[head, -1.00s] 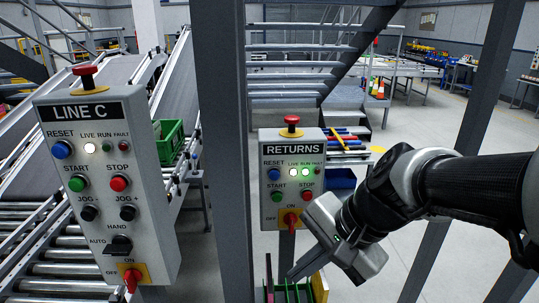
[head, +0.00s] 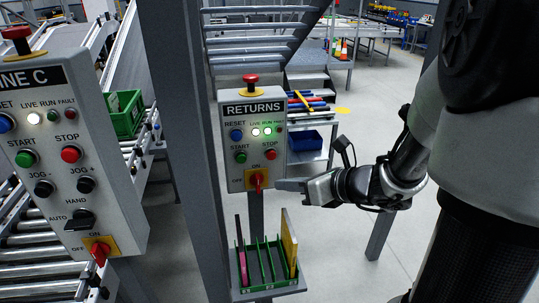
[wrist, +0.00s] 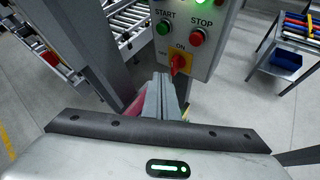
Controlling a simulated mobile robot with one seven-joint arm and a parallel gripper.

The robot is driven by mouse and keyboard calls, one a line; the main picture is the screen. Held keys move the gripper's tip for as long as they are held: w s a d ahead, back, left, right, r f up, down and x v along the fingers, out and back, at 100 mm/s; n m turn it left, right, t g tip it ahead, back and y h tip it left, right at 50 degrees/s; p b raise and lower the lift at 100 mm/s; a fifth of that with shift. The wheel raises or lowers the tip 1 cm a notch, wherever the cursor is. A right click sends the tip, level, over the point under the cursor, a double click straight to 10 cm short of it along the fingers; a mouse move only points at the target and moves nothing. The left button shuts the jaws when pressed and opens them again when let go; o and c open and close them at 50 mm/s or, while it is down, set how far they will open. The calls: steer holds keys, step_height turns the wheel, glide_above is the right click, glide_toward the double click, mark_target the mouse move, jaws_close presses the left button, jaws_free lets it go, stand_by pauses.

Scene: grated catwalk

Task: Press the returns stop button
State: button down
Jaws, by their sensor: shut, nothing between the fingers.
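The grey RETURNS panel (head: 254,135) stands on a post in the middle of the head view. Its red stop button (head: 270,154) sits at the lower right of the panel, beside the green start button (head: 240,156). In the wrist view the stop button (wrist: 198,38) is at the top, above the red rotary switch (wrist: 179,62) on its yellow plate. My gripper (head: 280,185) is shut and empty, pointing left at the panel's lower right edge, below the stop button. In the wrist view my shut fingers (wrist: 160,92) point toward the panel's lower part. I cannot tell whether they touch it.
The LINE C panel (head: 70,150) with its own stop button (head: 71,154) stands at the left. A grey post (head: 185,150) rises between the panels. A rack with green dividers (head: 265,265) is below the RETURNS panel. Open floor lies to the right.

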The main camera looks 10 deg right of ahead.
glide_toward(268, 159)
steer(key=shift+w+a+f, duration=0.6)
steer(key=shift+a+f, duration=0.15)
steer(key=shift+a, duration=0.05)
steer(key=shift+w+a+f, duration=0.6)
steer(key=shift+a+f, duration=0.2)
steer(key=shift+a, duration=0.05)
stand_by(1.0)
steer(key=shift+w, duration=0.4)
steer(key=shift+w+p, duration=0.3)
steer(key=shift+w, duration=0.5)
stand_by(0.8)
steer(key=shift+s, duration=1.25)
